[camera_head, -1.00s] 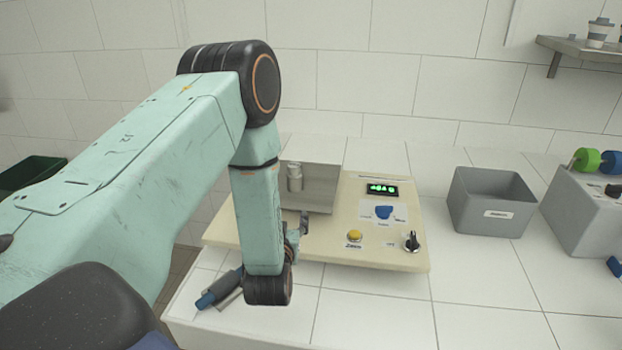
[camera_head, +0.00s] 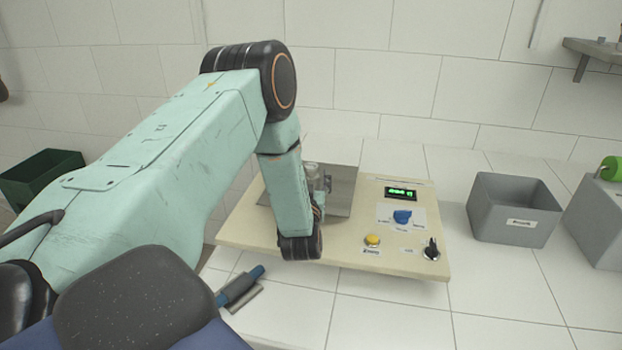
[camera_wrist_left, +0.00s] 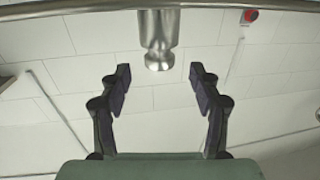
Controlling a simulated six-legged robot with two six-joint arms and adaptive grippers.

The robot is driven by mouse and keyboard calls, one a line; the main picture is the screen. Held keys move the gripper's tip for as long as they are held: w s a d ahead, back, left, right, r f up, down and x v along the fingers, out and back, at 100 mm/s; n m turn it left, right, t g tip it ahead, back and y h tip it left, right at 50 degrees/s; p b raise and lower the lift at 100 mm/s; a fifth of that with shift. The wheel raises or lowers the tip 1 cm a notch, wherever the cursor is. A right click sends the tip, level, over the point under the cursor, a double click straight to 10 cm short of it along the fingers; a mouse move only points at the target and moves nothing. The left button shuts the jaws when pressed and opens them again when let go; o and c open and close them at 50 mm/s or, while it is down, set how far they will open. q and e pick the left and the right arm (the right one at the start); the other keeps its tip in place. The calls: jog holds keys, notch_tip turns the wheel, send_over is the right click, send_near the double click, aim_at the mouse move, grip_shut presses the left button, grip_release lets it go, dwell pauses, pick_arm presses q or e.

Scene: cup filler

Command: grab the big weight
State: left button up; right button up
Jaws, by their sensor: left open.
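A silver metal weight (camera_head: 311,170) stands on the metal plate (camera_head: 342,185) of the cream panel, partly hidden by my left arm. In the left wrist view the same weight (camera_wrist_left: 160,38) shows its narrow neck and rounded knob. My left gripper (camera_wrist_left: 160,76) is open and empty. Its two dark fingers are spread to either side of the knob's line, with the knob just beyond the fingertips. In the head view my left gripper (camera_head: 322,192) is mostly hidden behind the arm, close to the weight. My right gripper is not in view.
The cream panel (camera_head: 330,246) carries a green display (camera_head: 400,193), a blue knob (camera_head: 402,217), a yellow button (camera_head: 373,240) and a black switch (camera_head: 432,247). A grey bin (camera_head: 480,215) stands to its right. A blue-handled tool (camera_head: 240,287) lies in front on the white counter.

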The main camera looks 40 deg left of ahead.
aim_at(311, 170)
pick_arm(q)
jog(key=x, duration=0.4)
jog(key=shift+w+a+r, duration=0.1)
jog(key=shift+w+a, duration=0.1)
jog(key=shift+w, duration=0.05)
jog(key=shift+w+a, duration=0.25)
jog(key=shift+a, duration=0.05)
jog(key=shift+d, duration=0.1)
jog(key=shift+d, duration=0.1)
jog(key=shift+c, duration=1.4)
jog(key=c, duration=0.4)
grip_shut()
